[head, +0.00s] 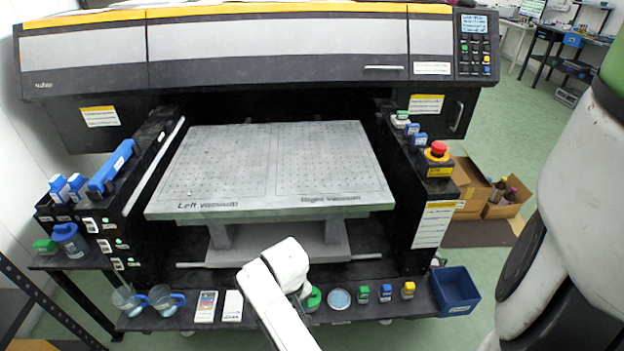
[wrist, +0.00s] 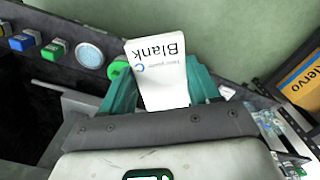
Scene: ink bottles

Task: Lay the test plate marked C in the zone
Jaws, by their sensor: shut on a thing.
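A white plate (wrist: 161,78) printed "Blank", with smaller print and a small blue mark that looks like a C, is between the teal fingers of my gripper (wrist: 160,88) in the wrist view. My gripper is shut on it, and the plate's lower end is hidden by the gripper. In the head view my white arm hides the gripper and this plate. The grey printer bed is marked "Left vacuum" (head: 222,165) and "Right vacuum" (head: 328,160); both halves are bare. No zone marked by that name is readable.
On the front shelf lie a printed plate (head: 206,306) and a white plate (head: 233,306), left of my arm. Beakers (head: 162,300) stand further left. A round dish (head: 340,299), small bottles (head: 386,293) and a blue bin (head: 455,290) are right. A red stop button (head: 438,149) stands beside the bed.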

